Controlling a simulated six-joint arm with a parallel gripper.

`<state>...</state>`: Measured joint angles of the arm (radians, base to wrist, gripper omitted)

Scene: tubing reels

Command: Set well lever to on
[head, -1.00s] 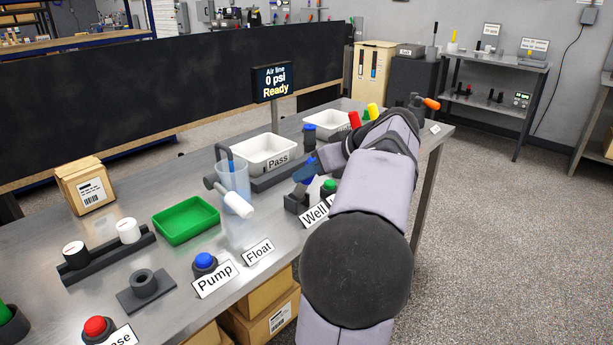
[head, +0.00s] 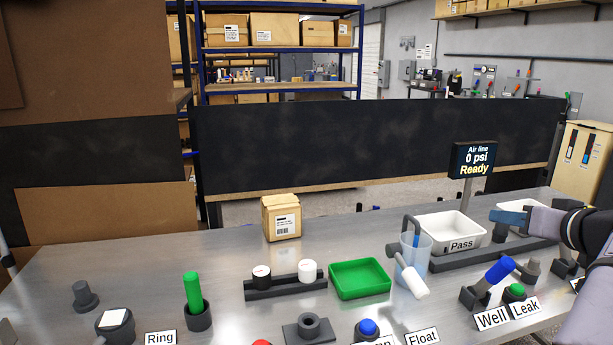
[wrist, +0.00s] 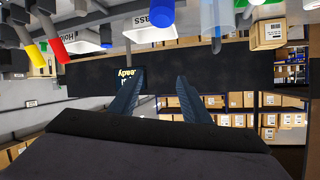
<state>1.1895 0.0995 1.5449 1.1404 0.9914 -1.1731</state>
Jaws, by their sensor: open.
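The Well lever (head: 497,272) has a blue handle, tilted up and to the right from a dark base behind the "Well" label (head: 491,318). No on or off mark on it is legible. My gripper (head: 507,217) comes in from the right edge, above and beyond the lever, in front of the white bins. It appears apart from the lever. In the wrist view, which is upside down, its two blue fingers (wrist: 157,88) are spread with nothing between them. A blue handle (wrist: 160,12) at that view's top edge looks like the Well lever.
Beside the lever are a green button (head: 515,291) labelled "Leak" and the white-handled Float lever (head: 414,282) before a clear cup. The Pass bin (head: 440,246) stands behind. A green tray (head: 360,279) is further left. The display (head: 473,160) reads 0 psi, Ready.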

